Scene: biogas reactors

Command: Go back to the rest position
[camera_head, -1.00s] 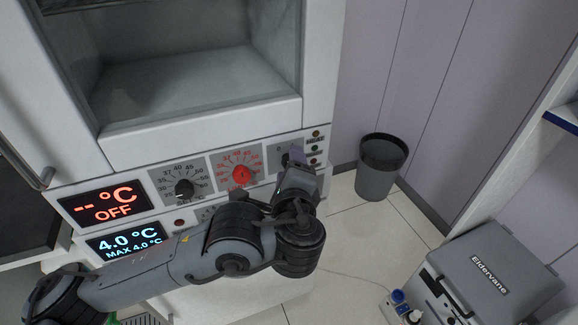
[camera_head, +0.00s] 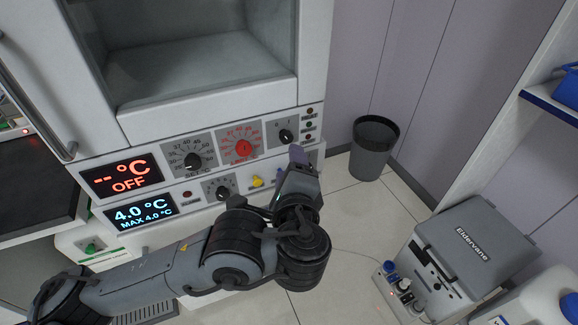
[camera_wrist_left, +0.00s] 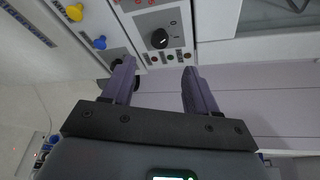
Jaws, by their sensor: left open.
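My left gripper (camera_head: 298,160) is in front of the lower right of the cabinet's control panel in the head view, fingers pointing up. In the left wrist view its two purple fingers (camera_wrist_left: 159,70) are spread apart with nothing between them. Beyond them is a black rotary switch (camera_wrist_left: 159,39), which also shows in the head view (camera_head: 286,136), clear of the fingers. My right gripper is in neither view.
The white cabinet (camera_head: 215,115) has a red display reading OFF (camera_head: 122,176), a blue 4.0 °C display (camera_head: 141,213), a black dial (camera_head: 193,161) and a red dial (camera_head: 243,148). A grey bin (camera_head: 372,150) and a grey Eldervane box (camera_head: 470,250) stand right. Floor between them is clear.

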